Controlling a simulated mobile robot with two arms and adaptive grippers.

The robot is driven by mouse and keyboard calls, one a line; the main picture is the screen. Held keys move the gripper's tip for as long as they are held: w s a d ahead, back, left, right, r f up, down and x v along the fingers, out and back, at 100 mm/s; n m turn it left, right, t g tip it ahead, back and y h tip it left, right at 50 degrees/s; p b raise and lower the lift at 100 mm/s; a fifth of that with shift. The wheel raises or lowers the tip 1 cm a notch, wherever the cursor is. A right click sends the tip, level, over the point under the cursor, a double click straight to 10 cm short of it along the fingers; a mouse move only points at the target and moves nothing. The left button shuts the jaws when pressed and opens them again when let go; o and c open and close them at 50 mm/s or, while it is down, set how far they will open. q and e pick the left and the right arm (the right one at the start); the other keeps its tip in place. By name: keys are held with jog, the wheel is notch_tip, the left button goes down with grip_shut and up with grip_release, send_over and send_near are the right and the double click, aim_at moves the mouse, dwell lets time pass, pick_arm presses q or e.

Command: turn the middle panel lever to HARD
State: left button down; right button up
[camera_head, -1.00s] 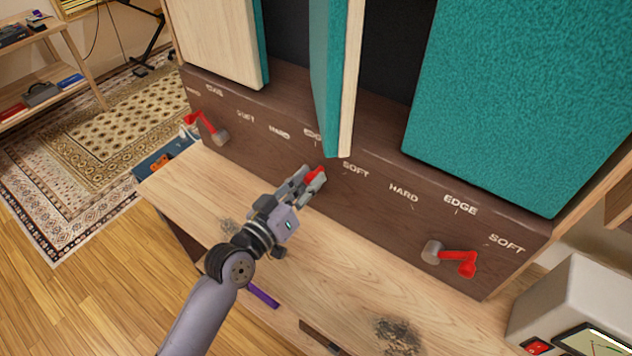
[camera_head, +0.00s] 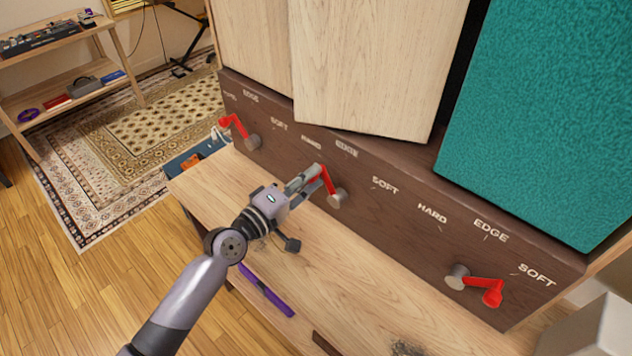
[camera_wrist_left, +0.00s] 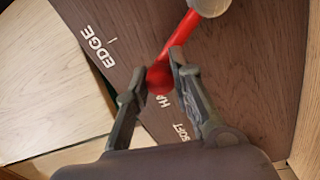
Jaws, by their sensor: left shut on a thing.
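The middle lever (camera_head: 328,180) has a grey hub on the dark brown board, and its red arm points up and left toward the middle HARD label (camera_head: 311,142). My left gripper (camera_head: 318,176) is shut on the red lever near its knob end. In the left wrist view the red knob (camera_wrist_left: 159,79) sits between the two fingertips, beside the partly hidden HARD label. The middle panel (camera_head: 375,60) above shows its pale wood face. The middle EDGE label (camera_head: 346,150) and SOFT label (camera_head: 384,186) are to the right. My right gripper is not in view.
The left lever (camera_head: 238,130) points up-left, and the right lever (camera_head: 480,284) points right toward SOFT. A turquoise panel (camera_head: 550,110) stands at the right. A wooden ledge (camera_head: 370,275) runs below the board, with a purple object (camera_head: 266,291) at its front.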

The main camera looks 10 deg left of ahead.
pick_arm(q)
jog(key=shift+w+a+f+n+b, duration=0.45)
jog(key=shift+a+f+n, duration=0.25)
jog(key=shift+n, duration=0.5)
jog(key=c, duration=1.4)
grip_release()
jog(key=v, duration=1.2)
